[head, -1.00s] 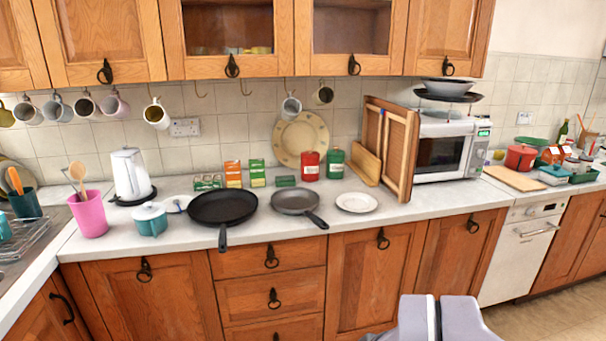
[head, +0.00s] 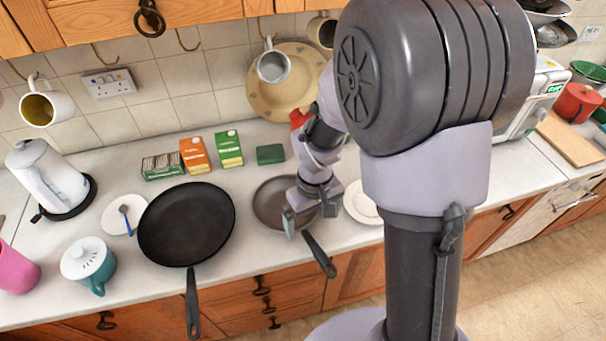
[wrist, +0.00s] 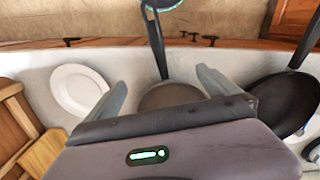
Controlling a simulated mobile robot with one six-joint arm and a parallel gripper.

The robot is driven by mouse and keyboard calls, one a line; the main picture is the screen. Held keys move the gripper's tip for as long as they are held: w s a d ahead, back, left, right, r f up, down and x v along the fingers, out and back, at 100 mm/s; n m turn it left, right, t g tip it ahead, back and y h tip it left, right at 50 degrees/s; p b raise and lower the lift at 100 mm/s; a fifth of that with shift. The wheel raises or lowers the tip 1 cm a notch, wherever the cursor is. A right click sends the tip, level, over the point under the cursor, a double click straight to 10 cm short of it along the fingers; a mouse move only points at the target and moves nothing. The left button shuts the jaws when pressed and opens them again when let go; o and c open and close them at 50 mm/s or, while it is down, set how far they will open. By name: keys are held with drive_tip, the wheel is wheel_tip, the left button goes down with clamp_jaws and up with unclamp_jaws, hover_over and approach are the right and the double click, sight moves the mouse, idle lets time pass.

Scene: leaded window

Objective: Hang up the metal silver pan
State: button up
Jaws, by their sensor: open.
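The grey metal pan (head: 268,204) lies on the worktop, its dark handle (head: 320,257) reaching over the front edge. In the wrist view, the pan (wrist: 172,95) shows between my fingers, its handle (wrist: 156,40) pointing up the picture. My gripper (head: 307,212) is open and empty over the pan's right side, near where the handle joins; whether it touches is unclear. Its two fingers stand apart in the wrist view (wrist: 160,82). Bare hooks (head: 186,42) (head: 104,57) hang under the wall cupboards. My arm hides part of the worktop and wall.
A larger black pan (head: 187,222) lies left of the grey one. A white plate (head: 361,203) is close on its right. Mugs (head: 272,66) hang from other hooks.

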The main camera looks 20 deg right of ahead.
sight(313, 243)
drive_tip(key=shift+s+a+f+b, duration=0.15)
drive_tip(key=shift+s+f+b, duration=0.5)
drive_tip(key=shift+s+f, duration=0.05)
drive_tip(key=f+b, duration=0.3)
drive_tip(key=f, duration=0.1)
drive_tip(key=f+b, duration=0.4)
drive_tip(key=shift+w+f, duration=0.2)
drive_tip(key=shift+f, duration=0.1)
drive_tip(key=shift+r, duration=0.1)
clamp_jaws()
idle(0.7)
